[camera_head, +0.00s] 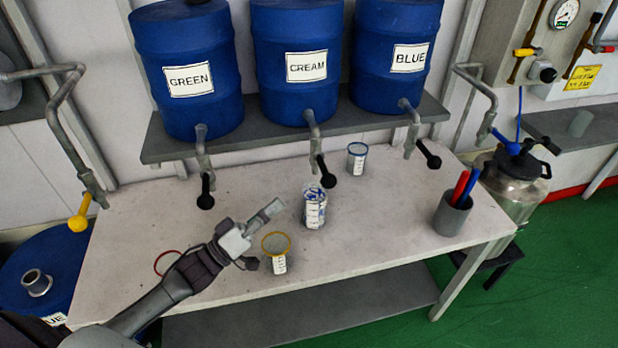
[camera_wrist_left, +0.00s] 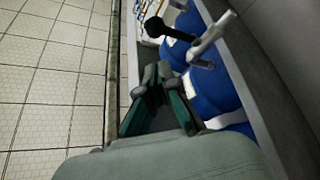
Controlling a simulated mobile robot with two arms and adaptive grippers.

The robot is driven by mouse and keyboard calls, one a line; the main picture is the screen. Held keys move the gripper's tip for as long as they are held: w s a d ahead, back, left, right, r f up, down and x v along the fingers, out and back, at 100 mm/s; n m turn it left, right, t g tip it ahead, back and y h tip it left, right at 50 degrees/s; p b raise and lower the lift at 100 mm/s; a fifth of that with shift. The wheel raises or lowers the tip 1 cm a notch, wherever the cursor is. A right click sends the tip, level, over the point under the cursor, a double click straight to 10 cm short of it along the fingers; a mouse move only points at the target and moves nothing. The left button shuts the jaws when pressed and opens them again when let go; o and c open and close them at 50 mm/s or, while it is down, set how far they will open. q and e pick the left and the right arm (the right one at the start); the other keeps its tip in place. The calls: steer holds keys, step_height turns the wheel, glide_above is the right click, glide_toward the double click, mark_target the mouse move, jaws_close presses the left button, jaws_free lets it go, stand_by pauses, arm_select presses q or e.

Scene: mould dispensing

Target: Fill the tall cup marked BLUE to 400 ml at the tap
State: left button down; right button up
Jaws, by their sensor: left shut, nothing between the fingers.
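A tall clear cup with graduation marks and blue marking (camera_head: 314,212) stands on the white table below the CREAM tap; its writing is too small to read. A shorter cup with a blue rim (camera_head: 356,162) stands behind it to the right. My left gripper (camera_head: 268,212) is shut and empty over the table, left of the tall cup and apart from it. Its fingers (camera_wrist_left: 152,84) also show in the left wrist view. The tap of the BLUE drum (camera_head: 411,128), with a black handle, hangs over the table's right part. My right gripper is out of view.
A yellow-rimmed cup (camera_head: 280,264) stands close to my left gripper. A red ring (camera_head: 160,263) shows partly behind my arm. A grey holder (camera_head: 451,216) with red and blue pens stands at right. Wall pipes end in a yellow handle (camera_head: 79,223) and a blue handle (camera_head: 505,141).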

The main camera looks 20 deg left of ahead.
arm_select(q)
steer(key=shift+r, duration=0.1)
steer(key=p, duration=0.3)
glide_toward(324, 170)
step_height(324, 170, up, 4)
steer(key=w+d, duration=0.3)
steer(key=shift+w+d, duration=0.2)
steer(key=shift+w, duration=0.1)
step_height(324, 170, down, 4)
steer(key=m+g+h+b, duration=0.1)
steer(key=m+h+b, duration=0.1)
steer(key=m+b, duration=0.2)
steer(key=m+g+h+b, duration=0.1)
steer(key=m+h+b, duration=0.1)
steer(key=m+b, duration=0.2)
steer(key=shift+w+a+r+b, duration=0.1)
steer(key=shift+a+r+b, duration=0.05)
steer(key=shift+b, duration=0.7)
stand_by(1.0)
